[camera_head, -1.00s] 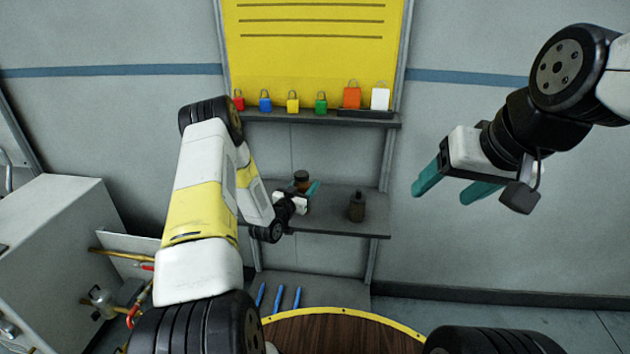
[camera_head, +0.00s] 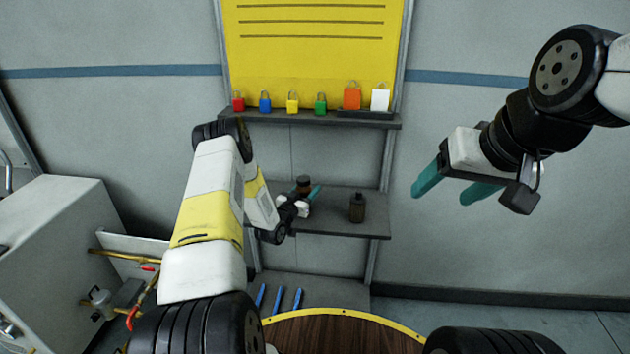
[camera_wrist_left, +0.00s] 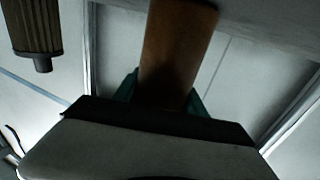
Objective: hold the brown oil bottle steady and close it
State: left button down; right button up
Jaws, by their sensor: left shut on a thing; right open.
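The brown oil bottle (camera_head: 303,181) shows in the head view at the left part of the small grey shelf, with a dark top. Its lower part is hidden by my left gripper (camera_head: 311,196). In the left wrist view the smooth brown body (camera_wrist_left: 178,50) stands between the teal fingers, and my left gripper (camera_wrist_left: 165,88) is shut on it. I cannot tell whether it is closed or whether it touches the shelf. My right gripper (camera_head: 451,184) is open and empty, in the air well right of the shelf.
A dark ribbed bottle (camera_head: 357,208) stands upright on the shelf (camera_head: 340,228), right of the held one. Several coloured padlocks (camera_head: 292,104) line the upper ledge. A round wooden table (camera_head: 345,335) is in front. A grey cabinet with pipes (camera_head: 55,240) stands left.

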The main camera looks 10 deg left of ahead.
pick_arm(q)
jog(key=shift+f, duration=0.1)
jog(key=c, duration=0.6)
grip_release()
jog(key=shift+c, duration=0.2)
jog(key=shift+r, duration=0.2)
jog(key=v, duration=1.2)
